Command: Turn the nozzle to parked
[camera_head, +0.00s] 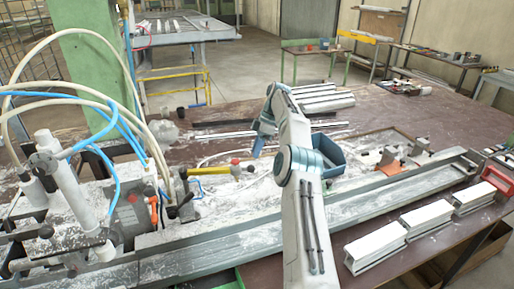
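The clamp machine (125,215) stands at the left of the bench, with white cylinders and blue and cream hoses running to it. A yellow bar (208,170) with a red-tipped fitting (236,163) sticks out from its right side. I cannot tell for sure which part is the nozzle. A small orange and black piece (153,210) sits on the machine's front. My arm rises from the bottom centre and bends away over the bench.
A long metal channel (225,246) runs along the bench front. White-topped blocks (375,250) stand at the right front edge, beside a red handle (497,180). A blue bin (330,150) stands behind my arm. Profiles (322,97) lie at the back. White dust covers much of the bench.

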